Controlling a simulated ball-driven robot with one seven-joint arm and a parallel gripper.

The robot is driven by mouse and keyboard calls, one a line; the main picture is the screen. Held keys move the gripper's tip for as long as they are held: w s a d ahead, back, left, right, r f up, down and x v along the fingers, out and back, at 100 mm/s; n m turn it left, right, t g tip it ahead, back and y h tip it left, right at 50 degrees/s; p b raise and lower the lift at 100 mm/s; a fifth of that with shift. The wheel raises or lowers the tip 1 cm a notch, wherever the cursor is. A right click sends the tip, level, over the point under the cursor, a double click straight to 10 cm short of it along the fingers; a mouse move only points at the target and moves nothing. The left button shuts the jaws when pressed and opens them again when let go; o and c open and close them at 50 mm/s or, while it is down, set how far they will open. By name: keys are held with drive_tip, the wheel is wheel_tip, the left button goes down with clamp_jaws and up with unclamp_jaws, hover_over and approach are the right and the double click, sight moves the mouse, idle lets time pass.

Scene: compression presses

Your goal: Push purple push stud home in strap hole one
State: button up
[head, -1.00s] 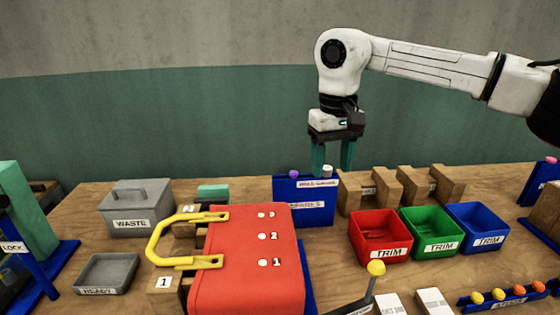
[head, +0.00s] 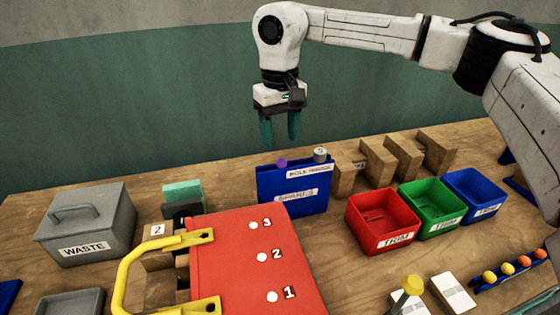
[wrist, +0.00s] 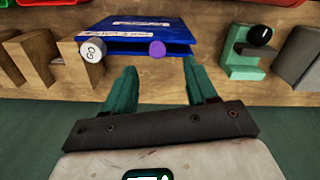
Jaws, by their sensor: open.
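The purple push stud (head: 281,163) stands on the top of the blue holder (head: 300,205); it also shows in the wrist view (wrist: 157,48). My gripper (head: 280,143) is open and empty above the stud, fingers pointing down. In the wrist view the stud appears between and just beyond the two green fingertips (wrist: 160,66), apart from them. The red strap panel (head: 225,270) lies in front, with white round holes marked 1, 2 and 3. Hole one (head: 272,297) is the nearest.
A grey-white cap (head: 320,155) sits right of the stud on the holder. A yellow handle (head: 130,270) lies left of the panel. A grey WASTE box (head: 85,225) stands left; red, green and blue trim bins stand right. Wooden notched blocks (head: 375,160) stand behind them.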

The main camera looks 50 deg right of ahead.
sight(282, 160)
drive_tip(key=shift+d+f+p, duration=0.15)
drive_tip(key=shift+f+p, duration=0.6)
drive_tip(key=shift+f, duration=2.35)
drive_tip(key=shift+s, duration=0.1)
drive_tip(key=shift+c, duration=0.4)
clamp_jaws()
